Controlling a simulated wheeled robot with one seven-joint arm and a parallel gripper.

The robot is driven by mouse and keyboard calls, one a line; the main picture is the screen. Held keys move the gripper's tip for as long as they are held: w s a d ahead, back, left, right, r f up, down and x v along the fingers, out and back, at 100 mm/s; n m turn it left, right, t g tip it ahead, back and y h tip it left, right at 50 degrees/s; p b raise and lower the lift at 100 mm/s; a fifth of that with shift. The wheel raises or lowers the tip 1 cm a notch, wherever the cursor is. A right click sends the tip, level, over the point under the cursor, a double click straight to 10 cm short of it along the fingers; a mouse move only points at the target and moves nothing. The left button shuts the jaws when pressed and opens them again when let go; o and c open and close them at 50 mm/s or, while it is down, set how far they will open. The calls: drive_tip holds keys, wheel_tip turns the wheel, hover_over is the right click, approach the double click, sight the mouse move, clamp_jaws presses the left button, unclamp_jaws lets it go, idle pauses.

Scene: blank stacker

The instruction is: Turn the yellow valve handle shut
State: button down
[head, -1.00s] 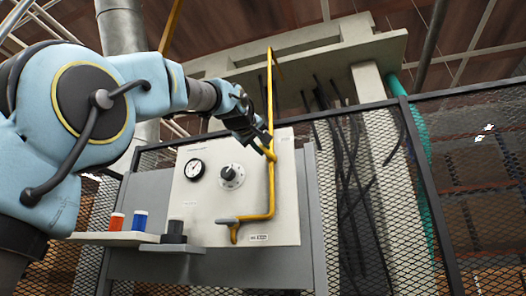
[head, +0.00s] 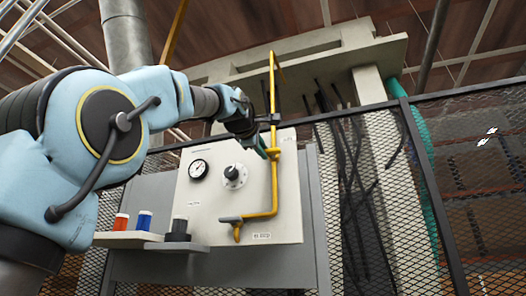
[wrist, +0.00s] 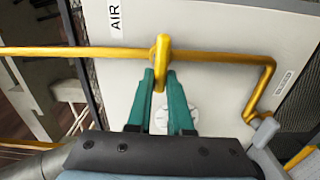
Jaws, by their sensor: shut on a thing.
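The yellow valve handle (wrist: 162,52) is a short bar lying across the yellow pipe (wrist: 90,52) in the wrist view, roughly at right angles to it. It shows small in the head view (head: 274,152), on the upright pipe near the panel's upper right. My gripper (wrist: 161,78) has its teal fingers on both sides of the handle's near end and is shut on it. In the head view my gripper (head: 264,149) reaches the handle from the upper left. The finger contact is too small to see there.
The pale panel (head: 208,218) carries a pressure gauge (head: 198,169) and a round knob (head: 233,175). A shelf (head: 125,239) at lower left holds red, blue and dark cylinders. A grey-ended yellow lever (head: 232,219) sits low on the pipe. Mesh fence (head: 425,150) stands right.

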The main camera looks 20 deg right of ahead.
drive_tip(key=shift+f+n, duration=0.1)
drive_tip(key=shift+n, duration=0.3)
drive_tip(key=c, duration=0.8)
unclamp_jaws()
drive_tip(key=b+v, duration=0.4)
drive_tip(key=v, duration=0.6)
drive_tip(key=shift+s+a, duration=0.3)
